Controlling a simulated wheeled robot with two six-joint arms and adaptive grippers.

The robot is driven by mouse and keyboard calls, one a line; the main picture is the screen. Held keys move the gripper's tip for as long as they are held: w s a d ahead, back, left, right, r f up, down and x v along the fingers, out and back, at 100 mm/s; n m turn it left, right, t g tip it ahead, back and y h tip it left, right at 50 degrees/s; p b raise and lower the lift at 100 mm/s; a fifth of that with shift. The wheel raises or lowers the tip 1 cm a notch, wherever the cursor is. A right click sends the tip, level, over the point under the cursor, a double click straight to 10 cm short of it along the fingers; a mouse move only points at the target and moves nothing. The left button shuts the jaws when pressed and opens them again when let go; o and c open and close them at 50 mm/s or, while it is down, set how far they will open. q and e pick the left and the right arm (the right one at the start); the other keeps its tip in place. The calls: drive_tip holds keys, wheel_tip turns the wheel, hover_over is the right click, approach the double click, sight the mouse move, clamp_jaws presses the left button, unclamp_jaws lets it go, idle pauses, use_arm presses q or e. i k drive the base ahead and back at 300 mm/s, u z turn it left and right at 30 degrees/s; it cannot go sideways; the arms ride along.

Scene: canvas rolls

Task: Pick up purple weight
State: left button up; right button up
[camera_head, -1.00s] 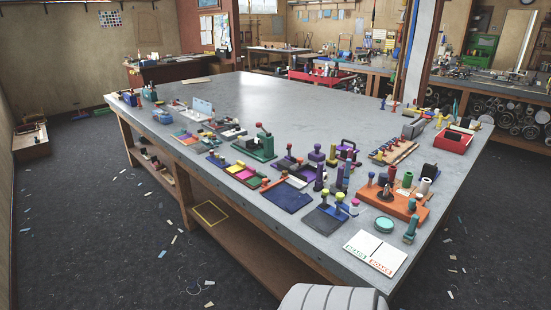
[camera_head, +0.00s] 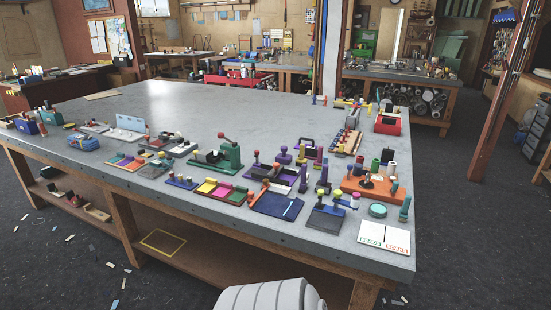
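Several small purple objects stand in a cluster near the middle of the large grey table. A purple piece (camera_head: 284,155) stands at the cluster's left, and a tall purple post (camera_head: 304,178) stands nearer the front edge. Another upright purple piece (camera_head: 323,173) stands just right of it. A purple frame with a dark handle (camera_head: 306,146) is behind them. They are too small to tell which one is the purple weight. Neither of my grippers is in view.
The grey table (camera_head: 180,105) is bare across its back half. Crowded along the front are a green press (camera_head: 229,160), a dark blue pad (camera_head: 277,206), an orange tray (camera_head: 350,185) and a white two-part card (camera_head: 385,236). A red box (camera_head: 388,124) stands at the back right.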

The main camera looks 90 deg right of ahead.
sight(282, 157)
drive_tip(key=z, duration=0.4)
drive_tip(key=i, duration=0.9)
drive_tip(key=z, duration=1.5)
drive_tip(key=i, duration=0.7)
drive_tip(key=z, duration=0.8)
